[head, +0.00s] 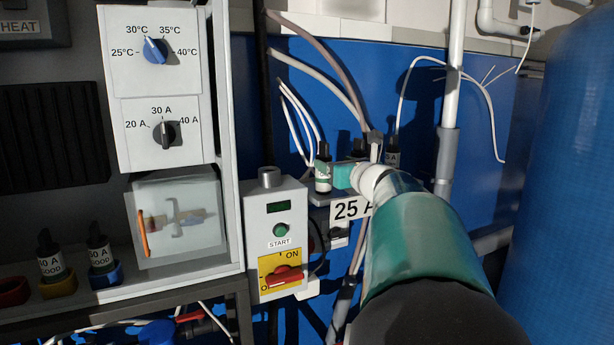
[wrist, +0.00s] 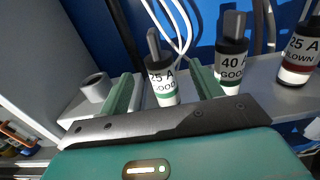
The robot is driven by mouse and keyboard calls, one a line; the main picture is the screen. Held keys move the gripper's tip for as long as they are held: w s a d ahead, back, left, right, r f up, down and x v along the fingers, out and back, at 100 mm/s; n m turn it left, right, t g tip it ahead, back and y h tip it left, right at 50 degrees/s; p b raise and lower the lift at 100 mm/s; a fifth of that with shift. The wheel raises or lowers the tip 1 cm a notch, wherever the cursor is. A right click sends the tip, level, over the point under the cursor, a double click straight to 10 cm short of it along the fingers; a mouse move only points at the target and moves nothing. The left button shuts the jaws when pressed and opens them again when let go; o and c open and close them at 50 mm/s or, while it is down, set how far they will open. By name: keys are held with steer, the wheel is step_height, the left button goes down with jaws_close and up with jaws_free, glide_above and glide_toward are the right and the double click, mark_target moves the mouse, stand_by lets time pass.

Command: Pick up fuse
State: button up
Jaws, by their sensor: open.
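A 25 A GOOD fuse (wrist: 163,86), black with a white label and a green band, stands upright on a grey shelf. In the wrist view it is between the two green fingers of my gripper (wrist: 160,74), which is open with gaps at both sides. In the head view the fuse (head: 323,177) is at the left of my gripper (head: 346,174), whose far finger I cannot make out. A 40 A GOOD fuse (wrist: 231,58) stands just right of the right finger. A 25 A BLOWN fuse (wrist: 299,52) with a dark red band is at the far right.
A grey control box (head: 274,228) with START button and red switch is left of the shelf. A "25 A" sign (head: 350,208) hangs below it. White cables (head: 297,115) rise behind the fuses. Two fuses (head: 101,255) stand in coloured holders at left. A pipe (head: 450,110) is at right.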

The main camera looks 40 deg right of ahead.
mark_target(320, 154)
steer(key=x, duration=0.8)
steer(key=shift+a+f, duration=0.15)
steer(key=shift+f, duration=0.1)
steer(key=shift+c, duration=0.5)
steer(key=c, duration=1.1)
steer(key=shift+r, duration=0.2)
